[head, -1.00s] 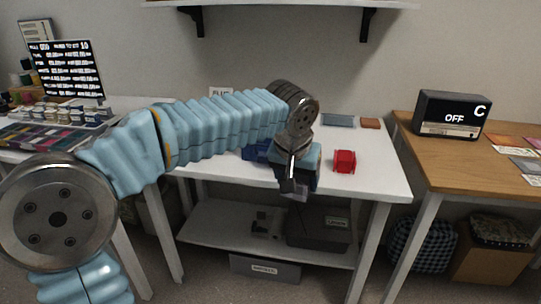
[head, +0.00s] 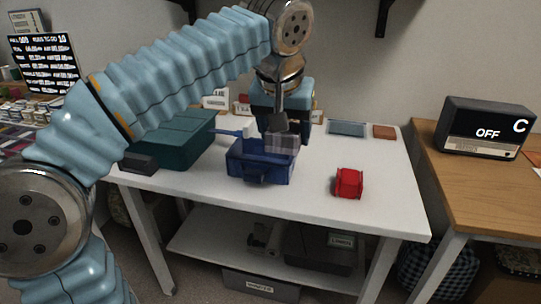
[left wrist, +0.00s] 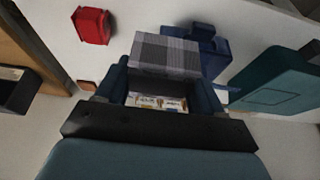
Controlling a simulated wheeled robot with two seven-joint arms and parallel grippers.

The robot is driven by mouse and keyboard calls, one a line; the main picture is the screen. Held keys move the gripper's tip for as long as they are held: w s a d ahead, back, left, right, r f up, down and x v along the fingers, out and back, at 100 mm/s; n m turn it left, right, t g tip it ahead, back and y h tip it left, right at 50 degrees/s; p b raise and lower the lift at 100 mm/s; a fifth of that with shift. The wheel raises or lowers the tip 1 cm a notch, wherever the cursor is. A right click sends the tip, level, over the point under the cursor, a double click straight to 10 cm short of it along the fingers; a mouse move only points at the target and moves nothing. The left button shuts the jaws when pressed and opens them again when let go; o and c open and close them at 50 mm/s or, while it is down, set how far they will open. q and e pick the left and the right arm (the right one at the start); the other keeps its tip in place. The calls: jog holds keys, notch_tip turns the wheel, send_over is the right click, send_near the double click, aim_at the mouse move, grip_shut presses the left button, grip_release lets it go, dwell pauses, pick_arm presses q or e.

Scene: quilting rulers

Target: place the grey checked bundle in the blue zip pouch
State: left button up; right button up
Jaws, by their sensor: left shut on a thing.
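The grey checked bundle (head: 283,144) is held in my left gripper (head: 280,122), which points down over the white table. The bundle shows large in the left wrist view (left wrist: 166,53), between the two dark fingers. The blue zip pouch (head: 256,173) stands open on the table. In the head view the bundle overlaps the pouch's back right part; its exact height over the rim is hard to tell. In the left wrist view the pouch (left wrist: 212,48) is partly hidden behind the bundle, to its right. My right gripper is not in view.
A teal box (head: 180,138) stands left of the pouch, with a dark block (head: 139,163) at its front. A red object (head: 348,183) sits to the right. A grey-blue flat item (head: 346,128) and a brown block (head: 384,132) lie at the back right. The front right tabletop is clear.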

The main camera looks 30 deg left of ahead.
pick_arm(q)
jog(key=w+a+f, duration=0.2)
jog(key=a, duration=0.1)
jog(key=w+a+f, duration=0.2)
jog(key=w+f, duration=0.1)
jog(key=w+a+f, duration=0.2)
jog(key=a, duration=0.1)
jog(key=shift+w+a+f+b, duration=0.3)
jog(key=shift+w+a, duration=0.05)
jog(key=shift+w, duration=0.05)
jog(key=f, duration=0.1)
jog(key=w+a+f, duration=0.1)
jog(key=f, duration=0.2)
jog(key=shift+w+a+f+b, duration=0.15)
jog(key=shift+a+b, duration=0.1)
jog(key=shift+b, duration=0.15)
jog(key=shift+f, duration=0.5)
jog(key=o, duration=1.1)
jog(key=p+v, duration=0.2)
jog(key=v, duration=1)
jog(key=shift+d, duration=0.1)
